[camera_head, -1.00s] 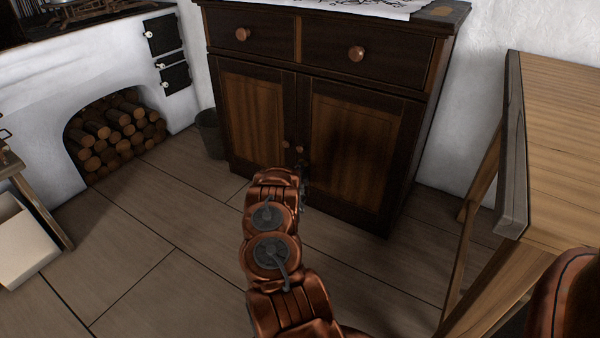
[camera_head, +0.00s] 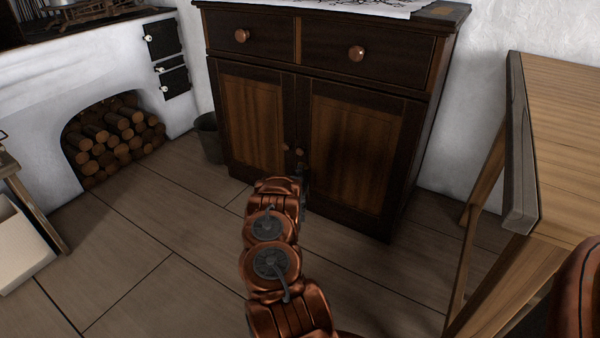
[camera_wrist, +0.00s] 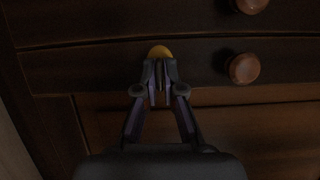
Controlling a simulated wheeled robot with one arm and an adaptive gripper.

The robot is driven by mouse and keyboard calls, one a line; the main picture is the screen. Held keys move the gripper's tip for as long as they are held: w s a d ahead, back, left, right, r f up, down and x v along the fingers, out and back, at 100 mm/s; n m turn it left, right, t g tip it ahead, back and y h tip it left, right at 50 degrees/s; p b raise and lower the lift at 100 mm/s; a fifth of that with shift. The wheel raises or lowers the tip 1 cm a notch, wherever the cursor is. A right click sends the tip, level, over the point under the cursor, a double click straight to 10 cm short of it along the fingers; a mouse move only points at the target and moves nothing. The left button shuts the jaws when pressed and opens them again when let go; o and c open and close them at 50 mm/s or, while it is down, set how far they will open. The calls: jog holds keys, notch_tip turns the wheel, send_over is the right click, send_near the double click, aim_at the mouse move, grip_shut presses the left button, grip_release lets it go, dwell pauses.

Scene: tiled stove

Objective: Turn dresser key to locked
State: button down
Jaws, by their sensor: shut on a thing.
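The dark wooden dresser (camera_head: 330,85) stands against the wall with its two drawers and two lower doors shut. In the wrist view, a yellow key (camera_wrist: 160,51) sits in a dark strip of the door frame, beside a round wooden knob (camera_wrist: 244,68). My gripper (camera_wrist: 160,70) is shut on the key, with the key's yellow end showing just past the fingertips. Its shaft and the lock are hidden, so I cannot tell how far it is turned. In the head view my arm reaches the door just below the right door knob (camera_head: 299,152), and the key does not show clearly.
A wooden table (camera_head: 565,130) stands at the right, near my arm's side. A grey bucket (camera_head: 210,138) stands left of the dresser. The white stove with stacked logs (camera_head: 112,135) is farther left. The floor (camera_head: 160,235) left of my arm is clear.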

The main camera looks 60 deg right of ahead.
jog(key=c, duration=1.3)
grip_release()
jog(key=shift+v, duration=6.05)
